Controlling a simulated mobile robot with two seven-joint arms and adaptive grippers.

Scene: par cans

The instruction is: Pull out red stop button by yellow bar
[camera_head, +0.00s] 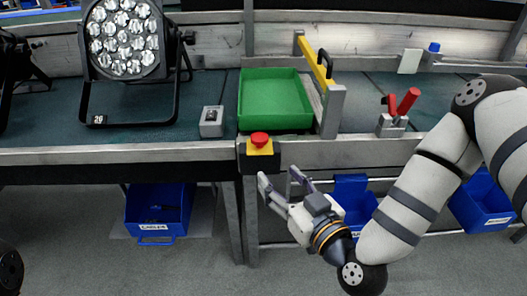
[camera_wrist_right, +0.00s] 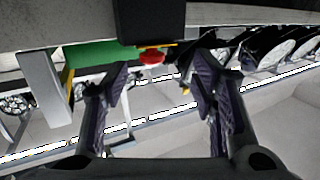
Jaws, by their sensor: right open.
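The red stop button (camera_head: 260,139) sits on a yellow plate on a dark box (camera_head: 243,162) at the table's front edge. The yellow bar (camera_head: 314,62) stands on grey posts right of the green tray. My right gripper (camera_head: 277,180) is open and empty, below and slightly right of the button, apart from it. In the right wrist view the red button (camera_wrist_right: 152,56) shows above and between the open fingers (camera_wrist_right: 160,80), with the dark box above it. My left gripper is not in view; only a small dark part of my own shows at the lower left.
A green tray (camera_head: 272,88) lies behind the button. A grey switch box (camera_head: 211,122) stands left, and a red-handled device (camera_head: 393,125) right. A par can light (camera_head: 125,40) stands at the back left. Blue bins (camera_head: 158,209) sit under the table.

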